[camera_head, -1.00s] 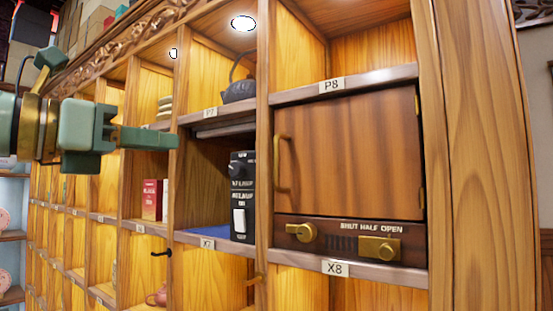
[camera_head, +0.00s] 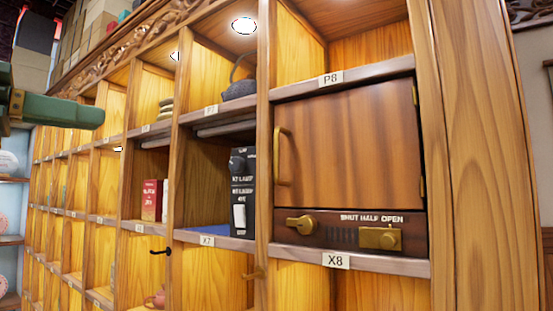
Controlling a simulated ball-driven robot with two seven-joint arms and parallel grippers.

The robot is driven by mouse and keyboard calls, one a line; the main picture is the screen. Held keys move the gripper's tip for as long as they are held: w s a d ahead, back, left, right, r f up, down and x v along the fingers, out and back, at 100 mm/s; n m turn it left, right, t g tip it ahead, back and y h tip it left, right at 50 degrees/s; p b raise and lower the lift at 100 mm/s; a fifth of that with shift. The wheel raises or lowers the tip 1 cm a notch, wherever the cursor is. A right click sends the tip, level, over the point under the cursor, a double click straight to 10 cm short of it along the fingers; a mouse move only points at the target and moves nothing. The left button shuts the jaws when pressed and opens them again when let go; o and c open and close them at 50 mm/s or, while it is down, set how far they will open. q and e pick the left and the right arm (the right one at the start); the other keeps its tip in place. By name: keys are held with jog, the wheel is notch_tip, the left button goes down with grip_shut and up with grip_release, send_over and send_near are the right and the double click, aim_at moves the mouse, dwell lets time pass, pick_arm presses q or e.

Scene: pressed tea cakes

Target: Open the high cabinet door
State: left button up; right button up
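The high cabinet door (camera_head: 350,150) is a brown wooden panel in the upper right of the shelf wall, between the labels P8 and X8. It looks shut. A brass bar handle (camera_head: 283,157) stands upright at its left edge, and hinges show at its right edge. Below it, a panel marked "SHUT HALF OPEN" (camera_head: 350,232) carries a brass knob (camera_head: 302,225) and a brass block (camera_head: 380,238). My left gripper (camera_head: 70,111) is at the far left edge, well left of the handle and apart from it. My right gripper is not in view.
Left of the door, an open cubby holds a black device (camera_head: 242,192) close to the handle side. A dark teapot (camera_head: 240,82) stands in the cubby above. A red box (camera_head: 151,200) stands farther left. Space before the door looks clear.

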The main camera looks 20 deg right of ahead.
pick_arm(q)
jog(key=b+v, duration=0.1)
jog(key=v, duration=0.6)
jog(key=shift+a, duration=0.2)
jog(key=shift+r, duration=0.1)
